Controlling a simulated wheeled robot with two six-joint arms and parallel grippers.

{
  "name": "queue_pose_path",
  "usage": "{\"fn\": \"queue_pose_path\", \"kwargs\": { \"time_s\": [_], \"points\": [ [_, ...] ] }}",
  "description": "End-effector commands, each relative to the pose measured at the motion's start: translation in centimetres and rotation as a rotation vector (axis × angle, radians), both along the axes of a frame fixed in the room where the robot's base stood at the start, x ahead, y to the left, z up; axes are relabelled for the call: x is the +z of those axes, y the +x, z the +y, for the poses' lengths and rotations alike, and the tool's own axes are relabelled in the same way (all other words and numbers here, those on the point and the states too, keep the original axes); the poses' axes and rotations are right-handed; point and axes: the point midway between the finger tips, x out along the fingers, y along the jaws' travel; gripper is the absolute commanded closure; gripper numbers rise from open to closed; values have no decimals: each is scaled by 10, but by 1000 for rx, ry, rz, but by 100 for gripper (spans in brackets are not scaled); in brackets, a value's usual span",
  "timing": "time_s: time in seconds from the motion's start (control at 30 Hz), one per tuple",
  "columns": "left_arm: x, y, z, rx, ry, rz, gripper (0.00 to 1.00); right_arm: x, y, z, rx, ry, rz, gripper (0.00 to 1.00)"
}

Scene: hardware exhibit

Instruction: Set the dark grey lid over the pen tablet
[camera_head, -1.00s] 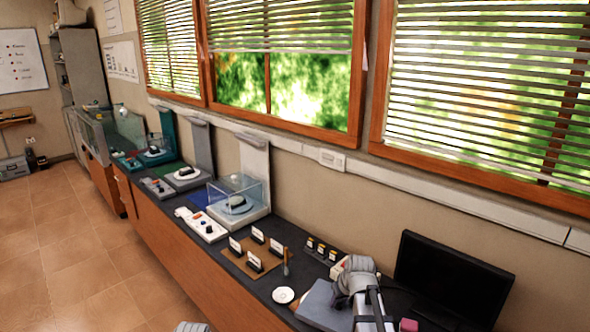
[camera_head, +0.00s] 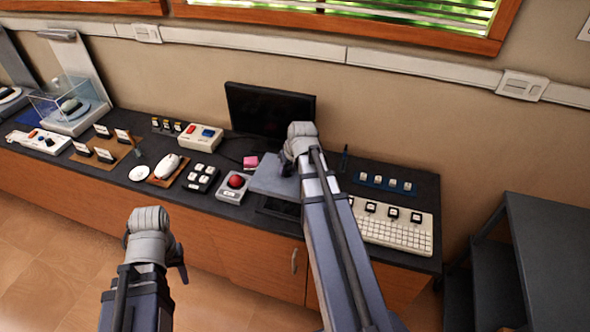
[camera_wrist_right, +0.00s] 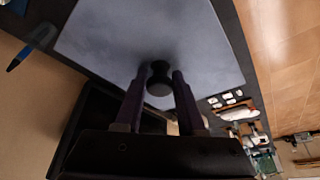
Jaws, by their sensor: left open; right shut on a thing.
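The dark grey lid (camera_head: 268,181) is a flat blue-grey plate with a black knob (camera_wrist_right: 159,80). My right gripper (camera_wrist_right: 158,92) is shut on this knob, and the plate (camera_wrist_right: 150,35) spreads beyond the fingers. In the head view my right gripper (camera_head: 288,166) is over the counter, partly hidden by its own wrist. A dark flat panel, apparently the pen tablet (camera_head: 278,208), shows just in front of the lid, which covers part of it from view. I cannot tell the gap between them. My left gripper (camera_head: 180,262) is open and empty, low in front of the counter.
A red trackball (camera_head: 236,182) and switch block (camera_head: 201,176) are left of the lid. A white keyboard (camera_head: 395,228) with small cards is right, partly behind my arm. A blue strip with keycaps (camera_head: 385,183) and monitor (camera_head: 270,112) stand behind. Dark steps (camera_head: 540,250) are far right.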

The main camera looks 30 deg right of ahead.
Motion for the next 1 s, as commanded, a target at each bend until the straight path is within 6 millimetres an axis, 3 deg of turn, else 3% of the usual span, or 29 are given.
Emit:
{"fn": "queue_pose_path", "kwargs": {
  "time_s": [1.0],
  "points": [
    [-89,0,0,0,0,0,50,-89,0,0,0,0,0,100]
  ]
}}
